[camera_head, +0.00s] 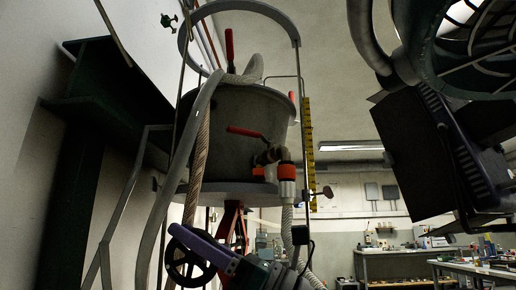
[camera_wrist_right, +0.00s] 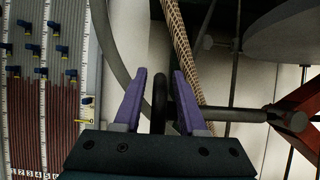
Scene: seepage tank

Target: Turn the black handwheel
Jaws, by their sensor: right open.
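The black handwheel (camera_head: 170,263) is at the lower left of the head view, below the grey tank (camera_head: 240,120). My right gripper (camera_head: 178,233) reaches it from the lower right, and one purple finger crosses in front of the wheel and hides part of it. In the right wrist view the wheel's rim (camera_wrist_right: 160,95) shows edge-on between the two purple fingers of the right gripper (camera_wrist_right: 160,76). The fingers are open, one on each side of the rim, with a gap visible on both sides.
A braided rope (camera_head: 200,155) and a pale hose (camera_head: 165,205) hang close to the wheel. A red stand (camera_head: 231,218) is behind it. In the wrist view, a panel of tubes with blue valves (camera_wrist_right: 50,80) is at the left. Workbenches (camera_head: 400,262) stand far right.

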